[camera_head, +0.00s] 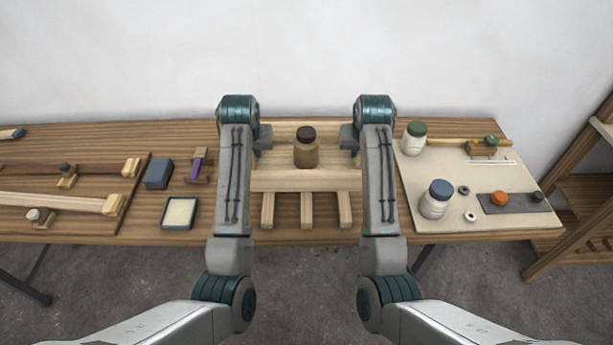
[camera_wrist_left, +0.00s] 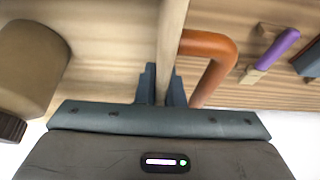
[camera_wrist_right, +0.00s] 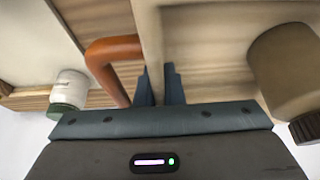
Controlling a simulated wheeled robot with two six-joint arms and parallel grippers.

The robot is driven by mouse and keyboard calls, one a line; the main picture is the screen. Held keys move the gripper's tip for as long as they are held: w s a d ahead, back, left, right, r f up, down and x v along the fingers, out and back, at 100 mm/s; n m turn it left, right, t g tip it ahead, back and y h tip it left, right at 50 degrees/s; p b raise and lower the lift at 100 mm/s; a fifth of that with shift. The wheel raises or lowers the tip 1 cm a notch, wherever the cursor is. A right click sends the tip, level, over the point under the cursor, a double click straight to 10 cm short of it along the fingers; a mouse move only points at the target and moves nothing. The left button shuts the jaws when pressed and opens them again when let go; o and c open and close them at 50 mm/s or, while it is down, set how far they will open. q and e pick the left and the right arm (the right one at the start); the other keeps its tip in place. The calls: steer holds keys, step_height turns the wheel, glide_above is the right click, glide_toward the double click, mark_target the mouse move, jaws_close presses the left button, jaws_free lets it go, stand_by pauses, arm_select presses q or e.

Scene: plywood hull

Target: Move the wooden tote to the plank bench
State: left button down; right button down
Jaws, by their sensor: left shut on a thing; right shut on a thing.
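The pale wooden tote (camera_head: 306,180) is in the middle of the head view, with a brown, dark-capped jar (camera_head: 306,153) standing in it. My left gripper (camera_head: 258,150) is shut on the tote's left wall, which runs between its fingers in the left wrist view (camera_wrist_left: 172,40). My right gripper (camera_head: 354,152) is shut on the right wall, also in the right wrist view (camera_wrist_right: 149,40). An orange-brown handle shows outside each wall, in the left wrist view (camera_wrist_left: 212,48) and the right (camera_wrist_right: 108,50). The tote is over the plank-topped bench (camera_head: 215,222); whether it touches is unclear.
Three pale slats (camera_head: 306,210) stick out in front of the tote. At left are a dark blue block (camera_head: 158,173), a purple-marked tool (camera_head: 198,164) and a shallow tray (camera_head: 180,213). At right a pale board (camera_head: 415,185) holds jars and small parts. A wooden shelf (camera_head: 580,190) stands far right.

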arm_select(q)
steer(key=shift+f, duration=0.15)
arm_select(e)
steer(key=shift+f, duration=0.15)
